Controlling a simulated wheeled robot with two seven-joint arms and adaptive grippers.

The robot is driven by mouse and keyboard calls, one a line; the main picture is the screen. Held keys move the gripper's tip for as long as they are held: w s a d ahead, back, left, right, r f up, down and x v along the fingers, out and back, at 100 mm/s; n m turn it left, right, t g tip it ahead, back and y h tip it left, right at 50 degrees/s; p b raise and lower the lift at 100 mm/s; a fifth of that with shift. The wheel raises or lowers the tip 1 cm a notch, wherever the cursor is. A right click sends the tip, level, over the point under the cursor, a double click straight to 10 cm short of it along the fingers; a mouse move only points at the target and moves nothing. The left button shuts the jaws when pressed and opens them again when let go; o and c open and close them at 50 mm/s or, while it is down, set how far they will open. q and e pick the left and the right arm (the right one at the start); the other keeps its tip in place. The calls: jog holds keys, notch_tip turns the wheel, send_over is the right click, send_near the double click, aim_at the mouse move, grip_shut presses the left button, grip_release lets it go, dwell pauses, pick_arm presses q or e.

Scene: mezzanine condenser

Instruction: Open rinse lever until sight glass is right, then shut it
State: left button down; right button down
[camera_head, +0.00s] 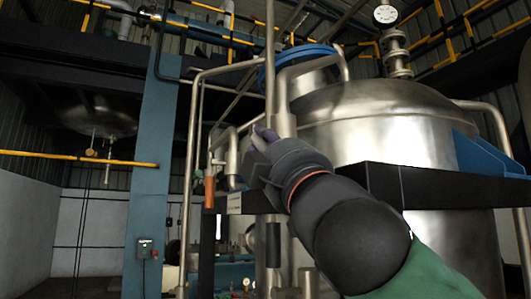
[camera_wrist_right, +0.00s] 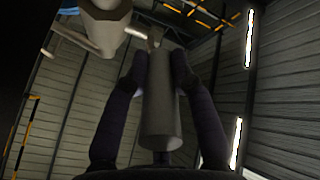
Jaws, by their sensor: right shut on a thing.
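My right gripper (camera_head: 258,142) is raised in front of the pipework at the left of the big steel vessel. In the right wrist view its two dark fingers (camera_wrist_right: 160,62) are closed on either side of a grey cylindrical handle, which I take for the rinse lever (camera_wrist_right: 160,112). The handle meets a thinner metal part at its top end. In the head view the hand and forearm hide most of the lever. An upright orange-brown tube, apparently the sight glass (camera_head: 210,189), stands just left of the gripper, clear of it. My left gripper is not in view.
The steel vessel (camera_head: 375,125) fills the right side, with a dark beam (camera_head: 430,188) across its front. Vertical steel pipes (camera_head: 190,160) stand close to the hand on the left. A blue column (camera_head: 150,150) carries a small switch box (camera_head: 145,248).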

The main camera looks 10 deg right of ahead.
dwell(0.3)
jog(key=c, duration=1)
grip_release()
jog(key=shift+w, duration=0.1)
jog(key=shift+v, duration=6.05)
